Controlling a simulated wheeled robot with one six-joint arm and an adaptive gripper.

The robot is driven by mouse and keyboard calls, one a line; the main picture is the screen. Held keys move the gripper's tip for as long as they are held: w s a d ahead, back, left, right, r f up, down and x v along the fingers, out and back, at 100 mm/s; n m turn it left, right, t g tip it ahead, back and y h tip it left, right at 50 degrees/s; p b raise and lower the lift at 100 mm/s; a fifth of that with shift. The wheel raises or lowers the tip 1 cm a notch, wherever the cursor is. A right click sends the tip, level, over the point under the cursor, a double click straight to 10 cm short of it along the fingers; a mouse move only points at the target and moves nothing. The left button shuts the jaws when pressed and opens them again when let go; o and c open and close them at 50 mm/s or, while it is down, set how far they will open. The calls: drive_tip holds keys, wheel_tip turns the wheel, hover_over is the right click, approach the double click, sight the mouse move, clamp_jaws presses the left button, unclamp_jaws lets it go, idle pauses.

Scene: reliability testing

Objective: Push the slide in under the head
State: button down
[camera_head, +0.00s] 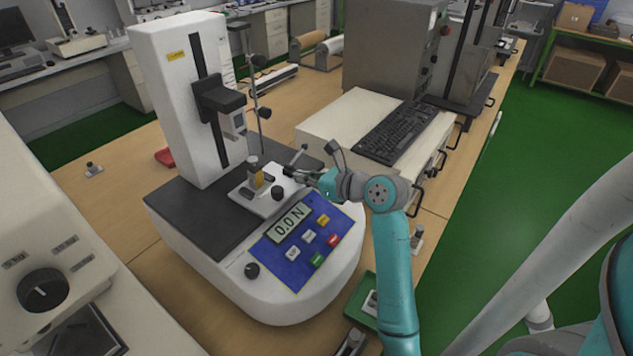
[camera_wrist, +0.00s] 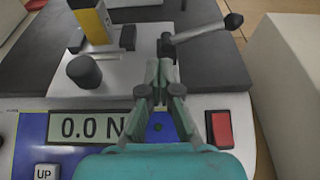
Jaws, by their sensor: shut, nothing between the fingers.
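The slide (camera_head: 268,205) is a pale plate on the dark bed of a white force tester. It carries a black knob (camera_head: 278,193) and a small upright fixture with a yellow block (camera_head: 256,180). It also shows in the wrist view (camera_wrist: 120,72). The head (camera_head: 219,102) is a dark block with a silver lower part on the tester's column, above and behind the slide. My gripper (camera_head: 290,172) is shut and empty at the slide's right side, fingertips (camera_wrist: 166,64) by the base of a lever (camera_wrist: 205,32) with a dark ball end. I cannot tell whether they touch.
The tester's blue panel (camera_head: 290,250) reads 0.0 N and lies in front of the slide. A pale cabinet with a keyboard (camera_head: 400,130) stands to the right. A thin stand (camera_head: 258,90) rises behind. Bare wooden bench (camera_head: 120,195) shows at left.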

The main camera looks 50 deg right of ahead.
sight(287, 170)
drive_tip(key=shift+w, duration=0.4)
drive_tip(key=w, duration=0.5)
drive_tip(key=shift+a, duration=0.1)
drive_tip(key=shift+s, duration=0.15)
